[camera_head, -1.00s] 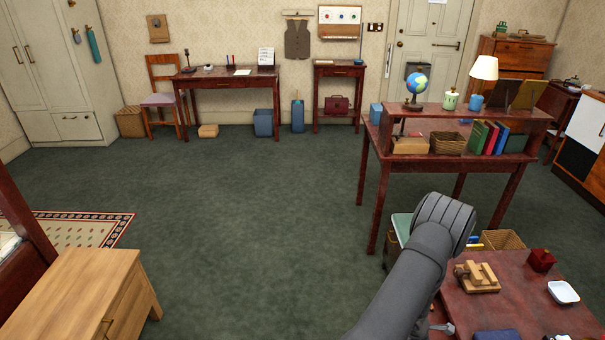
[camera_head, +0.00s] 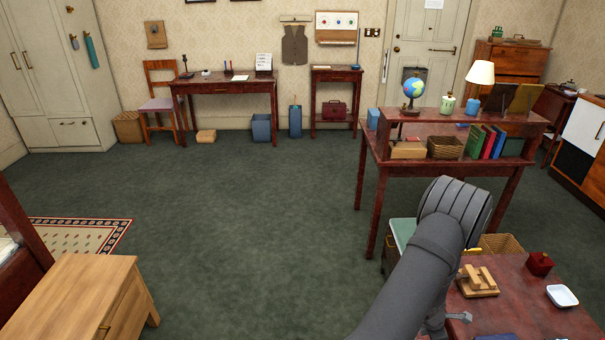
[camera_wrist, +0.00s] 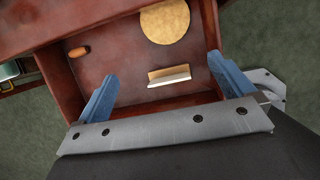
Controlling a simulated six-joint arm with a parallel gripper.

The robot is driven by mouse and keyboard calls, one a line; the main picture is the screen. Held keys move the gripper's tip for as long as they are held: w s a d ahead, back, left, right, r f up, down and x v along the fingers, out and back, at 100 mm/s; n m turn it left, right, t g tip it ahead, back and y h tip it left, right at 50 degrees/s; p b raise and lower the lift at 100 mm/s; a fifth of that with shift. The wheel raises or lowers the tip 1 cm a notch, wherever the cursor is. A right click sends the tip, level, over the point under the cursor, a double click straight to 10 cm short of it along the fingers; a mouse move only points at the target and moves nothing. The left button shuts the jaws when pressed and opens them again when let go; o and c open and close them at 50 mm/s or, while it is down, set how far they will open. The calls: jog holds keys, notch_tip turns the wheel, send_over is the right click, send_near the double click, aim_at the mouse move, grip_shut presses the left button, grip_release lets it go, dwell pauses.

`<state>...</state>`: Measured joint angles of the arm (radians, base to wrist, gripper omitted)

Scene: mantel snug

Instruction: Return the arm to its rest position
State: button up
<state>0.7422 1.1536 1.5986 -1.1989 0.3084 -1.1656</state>
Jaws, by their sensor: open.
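My gripper (camera_wrist: 163,66) shows in the wrist view with its two blue fingers spread wide and nothing between them. Beyond the fingers is an open dark red wooden drawer or compartment (camera_wrist: 120,75). Inside it lie a round tan disc (camera_wrist: 166,20), a small orange-brown piece (camera_wrist: 79,52) and a tan block with a pale edge (camera_wrist: 169,76). The fingers overlap the compartment's near side in the picture; I cannot tell whether they touch it. In the head view my arm bends down beside the near red table, and my fingers are hidden.
The near red table (camera_head: 520,308) holds a wooden block piece (camera_head: 478,281), a red box (camera_head: 539,263) and a white dish (camera_head: 562,296). Behind it stands a desk (camera_head: 400,160) with a globe (camera_head: 413,89) and books. A light wooden cabinet (camera_head: 75,295) is front left. The middle floor is clear.

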jog(key=s+d+r, duration=0.1)
jog(key=d+r, duration=0.4)
jog(key=d, duration=0.4)
jog(key=s+d+r, duration=0.1)
jog(key=d+r, duration=0.4)
jog(key=d, duration=0.3)
jog(key=shift+w+a+f, duration=0.1)
jog(key=shift+w+f, duration=0.7)
jog(key=shift+w, duration=0.5)
jog(key=shift+w+a+f, duration=0.1)
jog(key=shift+w+f, duration=0.65)
jog(key=shift+w, duration=0.55)
jog(key=shift+w+a+f, duration=0.1)
jog(key=shift+w+f, duration=0.7)
jog(key=shift+w, duration=0.5)
jog(key=shift+o, duration=0.2)
